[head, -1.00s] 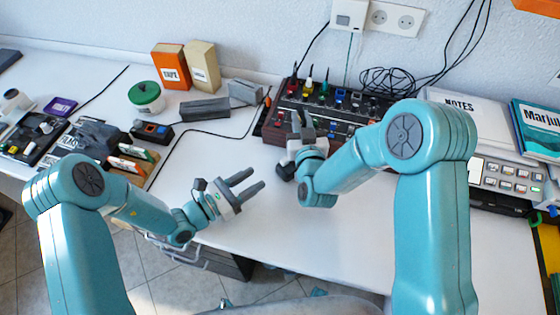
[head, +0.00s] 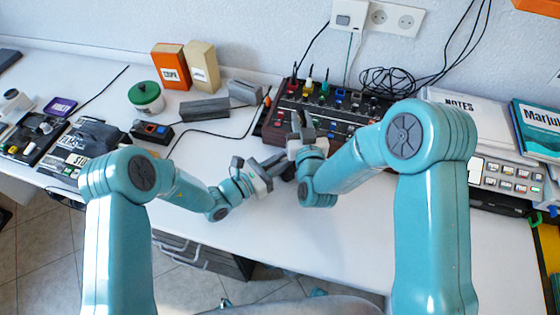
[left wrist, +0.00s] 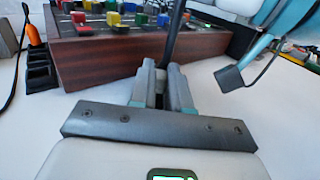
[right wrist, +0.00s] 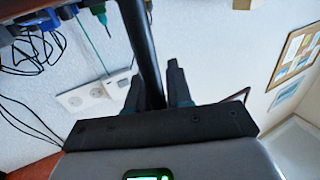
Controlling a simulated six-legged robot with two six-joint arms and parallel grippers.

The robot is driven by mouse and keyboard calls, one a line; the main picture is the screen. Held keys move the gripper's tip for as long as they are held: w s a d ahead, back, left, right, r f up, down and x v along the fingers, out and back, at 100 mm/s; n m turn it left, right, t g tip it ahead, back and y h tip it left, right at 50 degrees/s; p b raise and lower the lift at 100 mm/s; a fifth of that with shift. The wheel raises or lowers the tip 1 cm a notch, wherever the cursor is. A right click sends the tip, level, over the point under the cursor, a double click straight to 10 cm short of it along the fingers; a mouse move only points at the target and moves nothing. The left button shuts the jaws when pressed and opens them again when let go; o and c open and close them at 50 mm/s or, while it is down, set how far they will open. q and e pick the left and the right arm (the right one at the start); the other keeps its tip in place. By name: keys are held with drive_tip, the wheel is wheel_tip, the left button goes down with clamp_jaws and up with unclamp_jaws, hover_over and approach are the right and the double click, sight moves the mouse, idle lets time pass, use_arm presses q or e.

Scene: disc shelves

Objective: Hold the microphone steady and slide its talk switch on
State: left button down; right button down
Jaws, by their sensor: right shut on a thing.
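A dark rod (right wrist: 140,45), seemingly the microphone, runs between the fingers of my right gripper (right wrist: 157,90) in the right wrist view. My right gripper is shut on it; in the head view that gripper (head: 302,127) is raised before the mixer. My left gripper (head: 280,165) is just left of and below it, fingers pointing at the right wrist. In the left wrist view a dark rod (left wrist: 176,35) shows at the fingers of my left gripper (left wrist: 162,75); whether they grip it is unclear. The talk switch cannot be made out.
A mixer (left wrist: 110,58) with a wooden side and coloured knobs stands close behind both grippers. Grey blocks (head: 205,110), a green-lidded pot (head: 146,97) and a button panel (head: 508,178) are farther off. The front of the desk (head: 340,235) is clear.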

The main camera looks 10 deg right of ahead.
use_arm(q)
drive_tip(key=shift+s+d, duration=0.35)
drive_tip(key=shift+s, duration=0.25)
drive_tip(key=shift+s+d, duration=0.35)
drive_tip(key=shift+s, duration=0.2)
drive_tip(key=c, duration=1.1)
unclamp_jaws()
